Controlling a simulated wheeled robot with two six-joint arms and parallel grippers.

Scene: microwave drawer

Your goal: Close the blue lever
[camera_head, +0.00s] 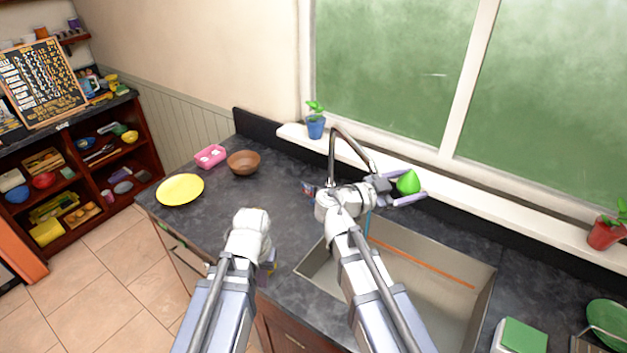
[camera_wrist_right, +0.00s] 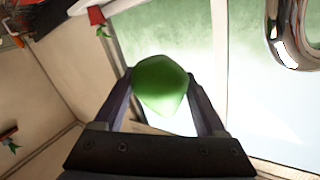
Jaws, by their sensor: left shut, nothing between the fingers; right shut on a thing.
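A small blue and red part (camera_head: 308,188) shows at the base of the metal faucet (camera_head: 333,150), left of my right wrist; I cannot tell whether it is a lever. A thin blue strip (camera_head: 367,225) also shows below my right wrist at the sink's edge, and I cannot tell what it is. My right gripper (camera_head: 408,190) is shut on a green pointed object (camera_head: 408,181), over the back of the sink near the windowsill. The right wrist view shows the green object (camera_wrist_right: 161,86) between both fingers. My left gripper (camera_head: 269,264) is shut and empty at the counter's front edge, mostly hidden by its wrist.
The metal sink (camera_head: 455,298) has an orange strip (camera_head: 420,262) across it. A yellow plate (camera_head: 180,189), pink box (camera_head: 210,156) and brown bowl (camera_head: 243,162) stand on the left counter. A blue plant pot (camera_head: 315,127) and red pot (camera_head: 605,234) stand on the sill.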

